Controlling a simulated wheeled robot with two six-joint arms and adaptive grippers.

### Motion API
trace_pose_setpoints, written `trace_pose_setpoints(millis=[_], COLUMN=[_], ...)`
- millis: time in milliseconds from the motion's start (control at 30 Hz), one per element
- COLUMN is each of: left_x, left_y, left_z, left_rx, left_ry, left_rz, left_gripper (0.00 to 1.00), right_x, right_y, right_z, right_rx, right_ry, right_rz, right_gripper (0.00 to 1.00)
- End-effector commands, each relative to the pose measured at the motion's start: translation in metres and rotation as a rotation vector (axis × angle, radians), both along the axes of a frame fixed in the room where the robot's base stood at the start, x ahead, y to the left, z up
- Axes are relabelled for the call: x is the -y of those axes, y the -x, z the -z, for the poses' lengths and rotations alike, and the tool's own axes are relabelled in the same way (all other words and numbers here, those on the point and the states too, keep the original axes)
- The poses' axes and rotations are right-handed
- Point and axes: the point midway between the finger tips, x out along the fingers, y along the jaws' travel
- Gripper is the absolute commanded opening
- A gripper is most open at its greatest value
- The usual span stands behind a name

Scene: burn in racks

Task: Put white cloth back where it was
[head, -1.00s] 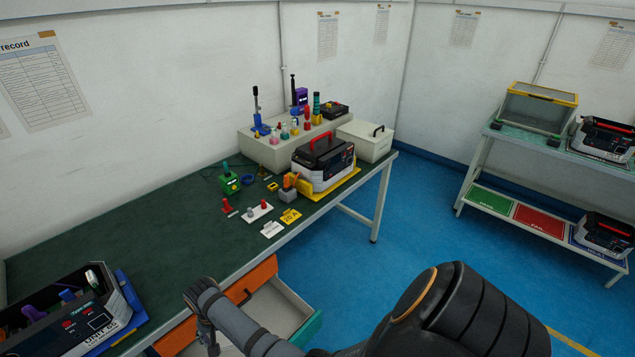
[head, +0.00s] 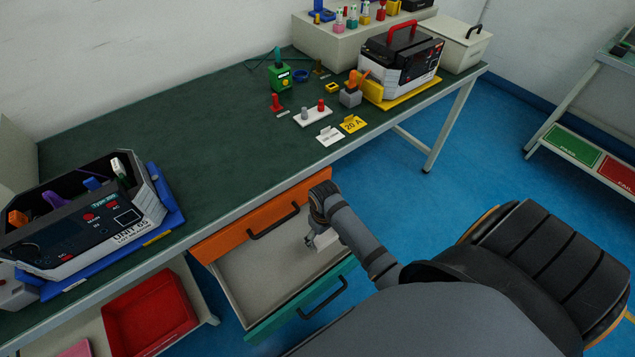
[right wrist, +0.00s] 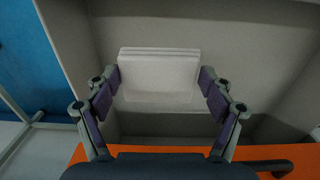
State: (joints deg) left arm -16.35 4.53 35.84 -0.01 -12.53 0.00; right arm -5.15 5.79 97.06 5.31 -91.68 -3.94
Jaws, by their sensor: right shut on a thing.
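The white cloth (right wrist: 160,80) is a folded, layered pad between the two fingers of my right gripper (right wrist: 158,88) in the right wrist view. In the head view the right gripper (head: 312,238) is over the open drawer (head: 258,275), shut on the cloth (head: 329,238) near the drawer's right end. I cannot tell whether the cloth touches the drawer floor. The drawer has a teal front (head: 298,308) and a pale, otherwise empty-looking inside. My left gripper is not in view.
An orange drawer front (head: 225,232) with a dark handle sits just above the open drawer. The green-topped workbench (head: 200,150) carries a unit on a blue mat (head: 172,215), another unit (head: 402,62) and small parts. A red tray (head: 150,308) is lower left.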

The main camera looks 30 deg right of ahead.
Motion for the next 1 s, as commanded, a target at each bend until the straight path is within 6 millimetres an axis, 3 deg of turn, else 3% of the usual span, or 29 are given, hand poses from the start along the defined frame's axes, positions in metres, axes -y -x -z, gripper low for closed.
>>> trace_pose_setpoints(millis=[33, 100, 200, 267, 467, 533, 700, 1000], left_x=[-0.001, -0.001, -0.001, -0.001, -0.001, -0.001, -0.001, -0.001], left_y=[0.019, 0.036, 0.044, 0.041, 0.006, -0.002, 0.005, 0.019], left_z=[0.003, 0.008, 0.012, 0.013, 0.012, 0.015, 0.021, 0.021], left_rx=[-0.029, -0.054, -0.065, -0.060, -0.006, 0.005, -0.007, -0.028], left_ry=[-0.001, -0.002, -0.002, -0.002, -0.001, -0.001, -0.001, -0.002], left_rz=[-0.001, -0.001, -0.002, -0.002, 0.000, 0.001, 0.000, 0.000], left_gripper=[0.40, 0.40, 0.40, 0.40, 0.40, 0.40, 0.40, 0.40], right_x=[0.000, 0.000, -0.001, -0.001, -0.001, -0.001, -0.001, -0.001], right_y=[0.000, 0.001, 0.001, 0.000, 0.000, 0.000, 0.000, 0.000], right_z=[0.008, 0.024, 0.045, 0.054, 0.063, 0.074, 0.097, 0.098], right_rx=[-0.002, -0.004, -0.003, -0.003, -0.001, -0.002, -0.001, -0.001], right_ry=[-0.001, -0.001, -0.002, -0.001, -0.001, -0.001, 0.000, 0.000], right_rz=[0.001, 0.002, 0.003, 0.003, 0.004, 0.004, 0.004, 0.004], right_gripper=[0.53, 0.53, 0.53, 0.53, 0.53, 0.53, 0.53, 0.53])
